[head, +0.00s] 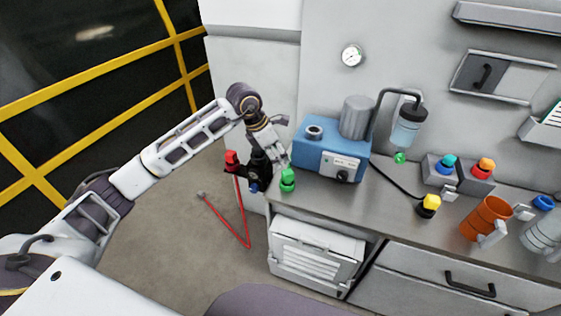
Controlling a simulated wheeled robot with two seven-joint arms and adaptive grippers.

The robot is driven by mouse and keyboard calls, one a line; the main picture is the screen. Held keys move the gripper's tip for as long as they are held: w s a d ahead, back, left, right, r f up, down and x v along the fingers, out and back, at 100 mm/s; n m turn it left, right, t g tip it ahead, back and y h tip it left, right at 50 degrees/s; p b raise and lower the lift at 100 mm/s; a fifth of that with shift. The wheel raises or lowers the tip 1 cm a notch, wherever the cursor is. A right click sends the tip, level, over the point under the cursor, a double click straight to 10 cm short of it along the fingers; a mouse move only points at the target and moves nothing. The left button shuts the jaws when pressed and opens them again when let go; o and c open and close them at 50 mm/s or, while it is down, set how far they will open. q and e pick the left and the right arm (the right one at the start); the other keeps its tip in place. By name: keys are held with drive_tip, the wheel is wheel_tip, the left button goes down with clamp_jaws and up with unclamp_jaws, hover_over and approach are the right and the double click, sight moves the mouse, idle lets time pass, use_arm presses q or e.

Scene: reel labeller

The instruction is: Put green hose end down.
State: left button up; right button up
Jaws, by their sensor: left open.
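A green hose end (288,180) stands upright at the left edge of the grey counter (330,208), left of the blue machine. My left gripper (276,163) is open, right beside and just above the green end. I cannot tell whether its fingers touch it. No hose shows clearly on this green piece. A second, smaller green piece (400,157) is under the clear bottle (407,130). My right gripper is not in view.
A black fixture with a red end (232,161) and a blue end (254,188) is off the counter's left edge; a red hose (241,212) hangs below. Right of the blue machine (330,150) are a yellow knob (432,202) and an orange mug (486,218).

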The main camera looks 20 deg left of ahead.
use_arm(q)
drive_tip(key=shift+s+a+r, duration=0.15)
drive_tip(key=shift+r, duration=0.35)
idle(0.3)
